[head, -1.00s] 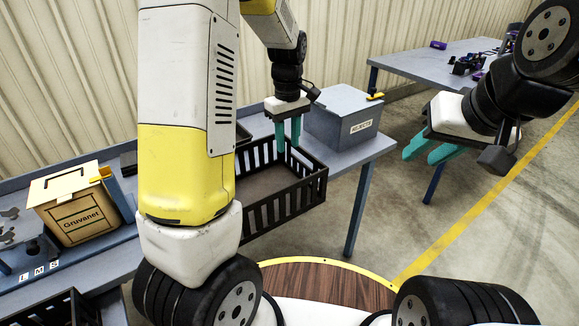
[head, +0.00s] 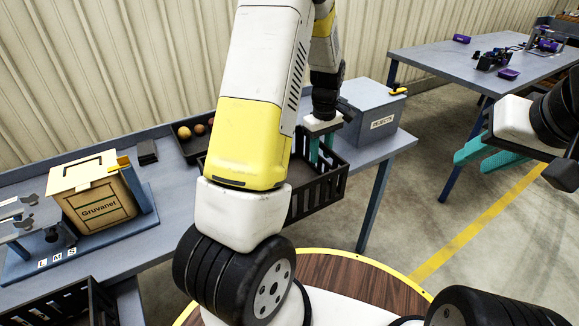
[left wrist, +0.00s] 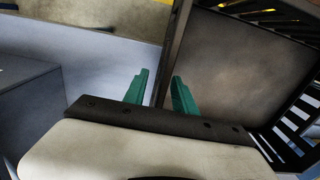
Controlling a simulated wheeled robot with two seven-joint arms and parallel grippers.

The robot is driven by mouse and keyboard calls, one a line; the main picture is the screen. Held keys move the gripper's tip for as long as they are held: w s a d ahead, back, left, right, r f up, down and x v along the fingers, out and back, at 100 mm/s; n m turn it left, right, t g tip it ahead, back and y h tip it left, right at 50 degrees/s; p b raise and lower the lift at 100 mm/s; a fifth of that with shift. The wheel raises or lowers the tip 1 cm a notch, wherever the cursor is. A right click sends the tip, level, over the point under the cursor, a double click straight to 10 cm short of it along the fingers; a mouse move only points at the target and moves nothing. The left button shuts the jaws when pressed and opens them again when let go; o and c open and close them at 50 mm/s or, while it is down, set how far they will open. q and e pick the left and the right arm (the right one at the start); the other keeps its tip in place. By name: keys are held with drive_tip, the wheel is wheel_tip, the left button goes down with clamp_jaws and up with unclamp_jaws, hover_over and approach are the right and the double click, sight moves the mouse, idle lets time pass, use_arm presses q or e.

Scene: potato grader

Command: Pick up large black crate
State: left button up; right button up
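A large black slatted crate (head: 322,190) stands on the blue-grey table, partly hidden behind my left arm. Its inside looks empty where it shows. My left gripper (head: 320,152) points down at the crate's far right side. In the left wrist view, its two teal fingers (left wrist: 161,92) are apart, with the crate's wall (left wrist: 174,50) running between them. The right finger is over the crate's inside and the left one is outside. I see no clear contact. My right gripper (head: 482,157) is open and empty in the air, right of the table.
A grey rejects box (head: 370,115) stands close behind the crate. A dark tray (head: 190,150) with round items is at the back. A Gruvanet box (head: 95,195) is at left. Another black crate (head: 60,308) shows at bottom left. A second table (head: 450,72) stands far right.

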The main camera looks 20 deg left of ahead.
use_arm(q)
clamp_jaws()
idle(1.4)
